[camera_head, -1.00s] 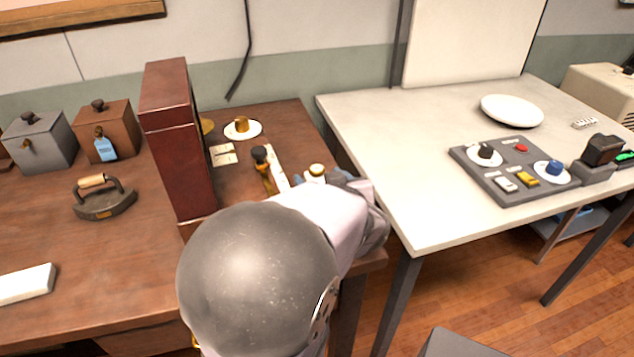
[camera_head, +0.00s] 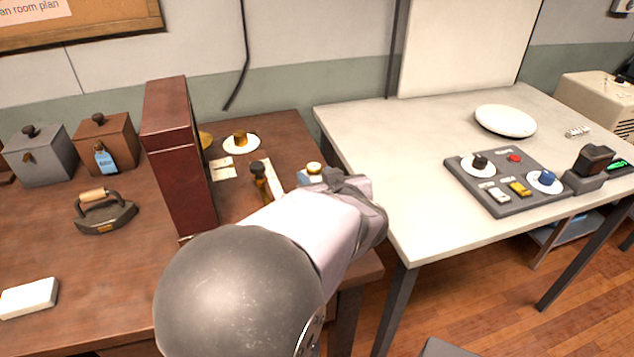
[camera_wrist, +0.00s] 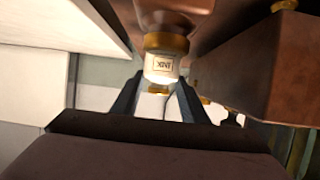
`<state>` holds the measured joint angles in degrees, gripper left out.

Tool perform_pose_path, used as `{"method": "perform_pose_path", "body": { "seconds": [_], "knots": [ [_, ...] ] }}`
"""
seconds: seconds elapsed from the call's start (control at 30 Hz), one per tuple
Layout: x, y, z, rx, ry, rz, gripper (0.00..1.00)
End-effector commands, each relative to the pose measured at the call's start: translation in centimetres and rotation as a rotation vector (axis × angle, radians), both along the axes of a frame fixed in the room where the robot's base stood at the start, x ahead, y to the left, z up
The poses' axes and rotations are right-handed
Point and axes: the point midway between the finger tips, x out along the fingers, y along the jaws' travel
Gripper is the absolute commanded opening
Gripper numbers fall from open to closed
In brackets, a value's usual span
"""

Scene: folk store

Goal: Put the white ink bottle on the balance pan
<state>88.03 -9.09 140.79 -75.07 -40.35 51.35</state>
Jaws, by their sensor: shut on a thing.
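The white ink bottle (camera_wrist: 161,66), with gold bands and an INK label, is between the two fingers of my gripper (camera_wrist: 158,98) in the wrist view, its label upside down there. In the head view its pale gold top (camera_head: 314,168) shows just beyond my gripper (camera_head: 325,178) at the right end of the brown desk. My gripper is shut on it; my wrist hides most of it. A brass round piece (camera_head: 205,139) shows behind the tall red-brown case. I cannot tell whether it is the balance pan.
The red-brown case (camera_head: 178,160) stands left of my arm. A dark-capped amber bottle (camera_head: 260,180) and a white saucer with a brass piece (camera_head: 241,147) are near the gripper. The pale table (camera_head: 380,150) at right holds a plate (camera_head: 505,122) and a grey control panel (camera_head: 495,210).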

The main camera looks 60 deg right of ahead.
Motion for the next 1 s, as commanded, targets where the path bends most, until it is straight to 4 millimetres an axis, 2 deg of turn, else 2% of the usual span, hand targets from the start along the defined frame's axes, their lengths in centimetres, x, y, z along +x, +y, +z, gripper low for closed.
{"method": "perform_pose_path", "body": {
  "seconds": [0.03, 0.1, 0.3, 0.7, 0.87, 1.0],
  "knots": [
    [0.0, 0.0, 1.6, -0.005, 0.001, 0.001, 0.17],
    [0.0, 0.0, 2.8, -0.005, 0.001, 0.002, 0.17],
    [0.0, 0.0, 5.1, -0.003, 0.000, 0.000, 0.17],
    [0.2, -0.1, 6.0, -0.002, 0.001, 0.006, 0.17],
    [1.3, -0.6, 7.6, -0.002, 0.001, 0.046, 0.17],
    [3.4, -1.4, 10.4, -0.003, 0.000, 0.125, 0.17]
  ]
}}
